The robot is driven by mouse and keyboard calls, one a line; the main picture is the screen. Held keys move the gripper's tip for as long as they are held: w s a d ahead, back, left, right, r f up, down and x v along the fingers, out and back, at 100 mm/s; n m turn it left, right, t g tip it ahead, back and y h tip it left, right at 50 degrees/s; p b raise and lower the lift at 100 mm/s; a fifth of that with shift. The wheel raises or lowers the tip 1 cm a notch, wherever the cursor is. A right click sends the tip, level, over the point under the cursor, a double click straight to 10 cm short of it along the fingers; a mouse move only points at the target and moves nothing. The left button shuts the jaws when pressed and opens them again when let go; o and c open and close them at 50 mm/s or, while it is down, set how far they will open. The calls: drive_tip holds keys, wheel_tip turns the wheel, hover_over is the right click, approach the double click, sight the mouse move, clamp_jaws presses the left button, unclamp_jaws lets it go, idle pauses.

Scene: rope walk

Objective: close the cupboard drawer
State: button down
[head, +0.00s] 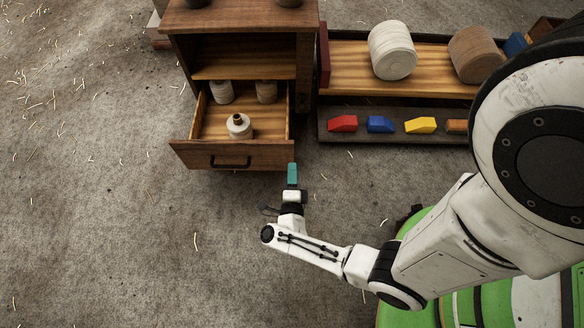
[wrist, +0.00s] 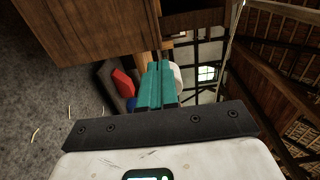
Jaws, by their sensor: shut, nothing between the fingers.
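The wooden cupboard (head: 244,18) stands at the top centre of the head view. Its drawer (head: 203,160) is pulled out toward the front, with a dark bar handle (head: 231,162) on its face. A pale bottle-like spool (head: 239,126) and two other spools stand inside the drawer. My gripper (head: 292,166) is shut and empty, its teal fingers just off the drawer's front right corner; I cannot tell if they touch it. In the wrist view the teal fingers (wrist: 158,82) lie together, with brown wood (wrist: 85,30) close to the left.
Right of the cupboard, a rack holds large rope spools (head: 392,50) and a low dark tray (head: 380,140) of coloured blocks, including a red block (head: 343,123) and a yellow block (head: 420,125). The floor (head: 110,230) in front and to the left is open, with scattered fibres.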

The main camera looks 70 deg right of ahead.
sight(293, 145)
drive_tip(key=x, duration=0.6)
drive_tip(key=shift+d+b, duration=0.35)
drive_tip(key=shift+w, duration=0.1)
